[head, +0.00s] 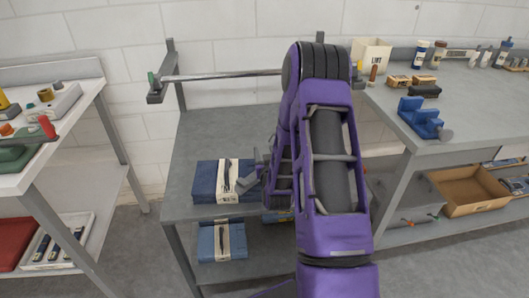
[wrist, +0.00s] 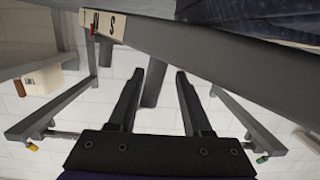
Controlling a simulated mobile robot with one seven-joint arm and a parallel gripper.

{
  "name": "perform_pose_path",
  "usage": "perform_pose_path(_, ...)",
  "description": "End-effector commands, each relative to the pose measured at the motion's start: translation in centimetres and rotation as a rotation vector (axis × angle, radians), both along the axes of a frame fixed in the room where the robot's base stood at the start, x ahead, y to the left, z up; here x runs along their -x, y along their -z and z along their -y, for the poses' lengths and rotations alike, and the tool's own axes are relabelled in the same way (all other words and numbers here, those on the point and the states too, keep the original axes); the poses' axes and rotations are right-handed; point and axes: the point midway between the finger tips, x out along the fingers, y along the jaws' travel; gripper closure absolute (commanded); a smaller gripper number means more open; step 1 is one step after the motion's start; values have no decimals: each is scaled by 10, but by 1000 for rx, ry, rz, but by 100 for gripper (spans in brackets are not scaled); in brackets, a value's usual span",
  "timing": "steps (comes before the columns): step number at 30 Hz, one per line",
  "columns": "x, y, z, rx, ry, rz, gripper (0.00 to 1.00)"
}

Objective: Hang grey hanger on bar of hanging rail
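The hanging rail's metal bar (head: 222,75) runs level above the back of a grey table, on dark brackets with a green tip at the left end. My purple arm covers its right part. In the wrist view the bar (wrist: 65,134) shows low in the picture, partly behind the gripper base. My gripper (wrist: 167,70) has its two dark fingers apart with nothing held between them. In the head view the gripper (head: 256,174) is low beside the folded blue cloth, well below the bar, and partly hidden by my arm. I cannot make out a grey hanger in either view.
Folded blue cloth (head: 207,181) with a pale band lies on the grey table (head: 215,135). More cloth (head: 221,242) is on the shelf below. A white-topped bench (head: 77,115) stands left. A right bench (head: 470,110) carries a blue vise (head: 420,118) and a white bin (head: 371,54).

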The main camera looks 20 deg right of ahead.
Motion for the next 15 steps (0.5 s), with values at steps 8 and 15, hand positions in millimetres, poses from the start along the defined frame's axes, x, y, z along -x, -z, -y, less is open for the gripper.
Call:
perform_pose_path(8,0,-12,0,-1,0,0,51)
perform_pose_path(15,41,-18,-12,0,-1,-4,51)
